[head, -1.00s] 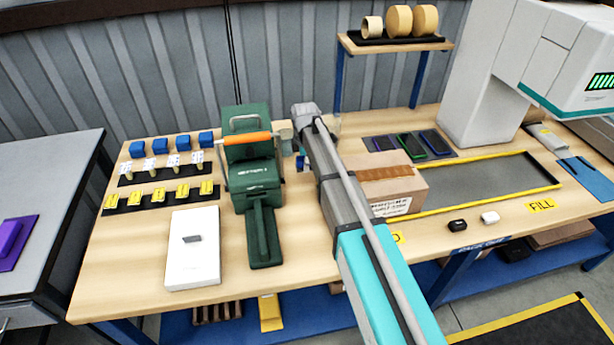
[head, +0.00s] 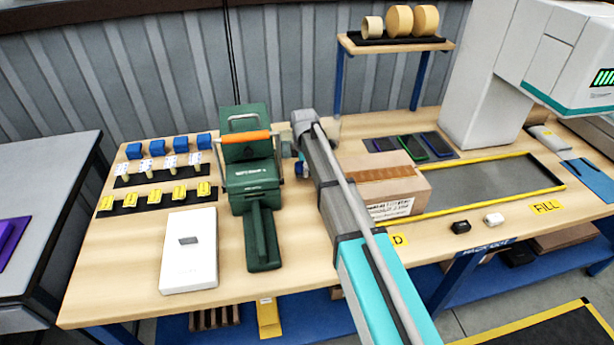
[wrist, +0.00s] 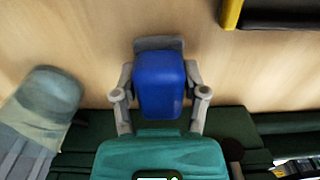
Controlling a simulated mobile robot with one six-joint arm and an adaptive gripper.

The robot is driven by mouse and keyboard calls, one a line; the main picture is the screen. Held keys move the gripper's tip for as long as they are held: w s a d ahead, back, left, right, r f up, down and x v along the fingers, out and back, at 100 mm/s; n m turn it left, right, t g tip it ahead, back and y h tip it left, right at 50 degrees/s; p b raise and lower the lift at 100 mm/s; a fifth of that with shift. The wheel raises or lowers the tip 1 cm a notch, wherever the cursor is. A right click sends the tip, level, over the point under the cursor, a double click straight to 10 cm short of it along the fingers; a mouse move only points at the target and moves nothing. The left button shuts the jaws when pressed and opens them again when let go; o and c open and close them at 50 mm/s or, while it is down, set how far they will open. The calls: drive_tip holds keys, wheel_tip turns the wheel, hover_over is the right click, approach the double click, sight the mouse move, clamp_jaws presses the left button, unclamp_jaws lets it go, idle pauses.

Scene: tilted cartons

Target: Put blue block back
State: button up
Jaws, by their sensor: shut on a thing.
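A blue block (wrist: 158,85) is between the two fingers of my gripper (wrist: 160,95) in the wrist view. The gripper is shut on it, and bare wood bench top shows beyond it. In the head view my own arm hides most of the gripper, beside the right side of the green machine (head: 252,178). Several more blue blocks (head: 182,144) stand in a row at the bench's back left.
In front of the blue row lie black strips with white pieces (head: 171,161) and yellow pieces (head: 155,196). A white box (head: 189,250) lies left of the green machine. A carton (head: 395,185) stands right of my arm, by a yellow-edged grey area (head: 490,183).

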drive_tip(key=shift+f+b, duration=0.5)
drive_tip(key=shift+f, duration=0.35)
drive_tip(key=shift+f, duration=0.15)
drive_tip(key=o, duration=1)
drive_tip(key=shift+r, duration=0.2)
wheel_tip(320, 180, up, 12)
drive_tip(key=p, duration=1.2)
